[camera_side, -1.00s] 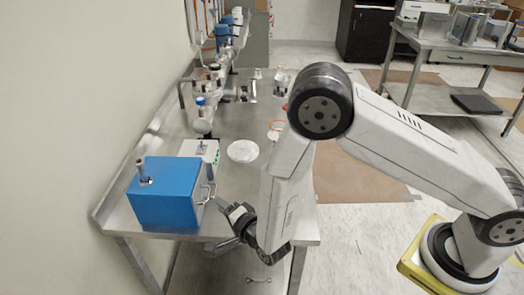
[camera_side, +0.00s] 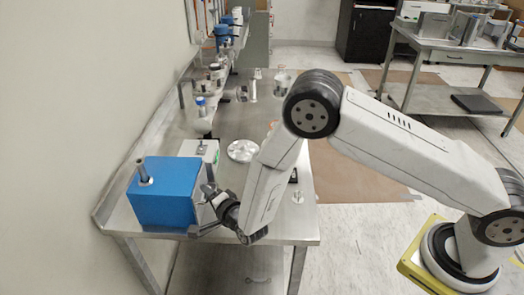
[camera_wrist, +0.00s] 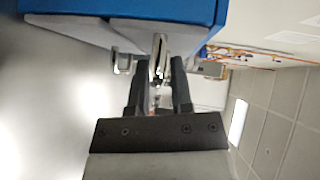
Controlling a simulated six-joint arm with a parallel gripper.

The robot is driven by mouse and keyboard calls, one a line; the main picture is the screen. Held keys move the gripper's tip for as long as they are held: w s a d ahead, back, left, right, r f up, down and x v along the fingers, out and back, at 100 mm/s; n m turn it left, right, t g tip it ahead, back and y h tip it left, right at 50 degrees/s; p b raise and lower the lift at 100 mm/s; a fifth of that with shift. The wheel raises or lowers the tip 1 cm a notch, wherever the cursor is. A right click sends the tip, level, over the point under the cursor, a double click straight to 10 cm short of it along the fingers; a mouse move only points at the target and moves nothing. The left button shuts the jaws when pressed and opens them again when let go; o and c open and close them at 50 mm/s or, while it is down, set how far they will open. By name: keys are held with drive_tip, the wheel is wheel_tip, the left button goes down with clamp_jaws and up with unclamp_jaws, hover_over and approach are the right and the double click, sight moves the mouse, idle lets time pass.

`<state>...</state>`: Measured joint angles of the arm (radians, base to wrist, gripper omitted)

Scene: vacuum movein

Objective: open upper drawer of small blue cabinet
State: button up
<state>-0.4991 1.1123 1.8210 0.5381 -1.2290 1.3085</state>
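The small blue cabinet (camera_side: 165,192) stands on the near left part of the metal table. Its front faces right, toward my gripper (camera_side: 213,194), which is right at that front and hides part of it. In the wrist view the cabinet (camera_wrist: 130,8) fills the top, with light drawer fronts and two metal handles. One handle (camera_wrist: 158,52) lies between the spread fingers of my gripper (camera_wrist: 158,85). The other handle (camera_wrist: 122,62) is just left of the left finger. The fingers look apart, with the handle between them. I cannot tell whether they touch it.
Glassware and instruments line the wall farther back.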

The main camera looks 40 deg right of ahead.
drive_tip(key=shift+c, duration=0.2)
clamp_jaws()
idle(1.1)
